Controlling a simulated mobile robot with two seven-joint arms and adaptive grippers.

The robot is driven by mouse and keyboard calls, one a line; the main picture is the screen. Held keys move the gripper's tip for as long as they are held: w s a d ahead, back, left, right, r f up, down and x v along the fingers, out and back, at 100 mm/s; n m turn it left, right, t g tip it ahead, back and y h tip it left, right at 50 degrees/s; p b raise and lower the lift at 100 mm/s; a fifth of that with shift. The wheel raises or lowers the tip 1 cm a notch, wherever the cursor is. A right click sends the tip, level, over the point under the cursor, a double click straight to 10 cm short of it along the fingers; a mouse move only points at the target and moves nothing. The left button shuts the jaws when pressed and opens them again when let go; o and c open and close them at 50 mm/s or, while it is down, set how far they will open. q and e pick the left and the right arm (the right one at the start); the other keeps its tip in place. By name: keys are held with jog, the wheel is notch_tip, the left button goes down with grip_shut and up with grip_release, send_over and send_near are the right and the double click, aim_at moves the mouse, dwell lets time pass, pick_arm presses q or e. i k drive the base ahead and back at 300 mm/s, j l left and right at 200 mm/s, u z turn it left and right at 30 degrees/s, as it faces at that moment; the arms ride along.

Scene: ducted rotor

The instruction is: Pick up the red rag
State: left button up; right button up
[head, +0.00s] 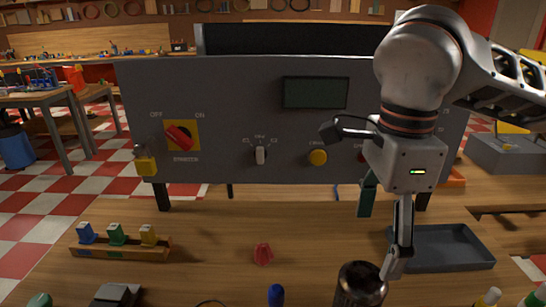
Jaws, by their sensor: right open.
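A small red object (263,254) sits on the wooden table in the middle of the head view. It may be the red rag, but it is too small to tell whether it is cloth. My right gripper (380,243) comes in from the right, pointing down, with its fingers apart. It is to the right of the red object and apart from it. One fingertip shows close to a dark metal cup (360,284); I cannot tell whether they touch. My left gripper is not in view.
A grey control panel (225,100) stands behind, partly covered by my right arm. A wooden holder (120,254) with blue, green and yellow pieces is at left. A grey tray (440,249) is at right. A blue marker (276,295) stands near the front. Table around the red object is clear.

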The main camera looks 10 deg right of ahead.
aim_at(264, 254)
jog(key=k, duration=1)
